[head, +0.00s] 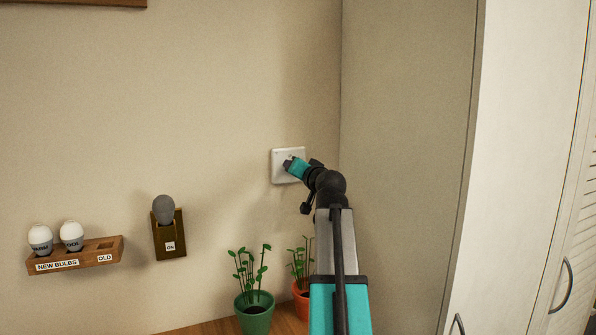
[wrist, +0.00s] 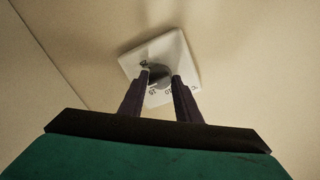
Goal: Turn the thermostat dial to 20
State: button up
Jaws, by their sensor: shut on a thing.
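The thermostat is a white square plate (head: 279,154) on the beige wall, left of the room corner. It also shows in the wrist view (wrist: 174,46), with a grey round dial (wrist: 160,71) at its middle. Small dark numbers lie around the dial, partly hidden by the fingers. Which number the dial points to cannot be made out. My gripper (head: 289,164) reaches the plate in the head view and hides the dial there. In the wrist view my gripper (wrist: 162,76) has one dark finger on each side of the dial and is shut on it.
A green pot (head: 255,318) and an orange pot (head: 301,303) with plants stand below my arm. A wooden bulb rack (head: 82,262) and a grey bulb (head: 163,209) on a brown fixture (head: 173,243) are on the left wall. A tall pale cabinet (head: 520,150) stands at right.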

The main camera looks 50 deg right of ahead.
jog(key=shift+s+d+f+m, duration=0.1)
jog(key=shift+s+m, duration=0.05)
jog(key=shift+m, duration=0.75)
jog(key=o, duration=0.9)
jog(key=shift+o, duration=0.6)
jog(key=shift+s, duration=0.15)
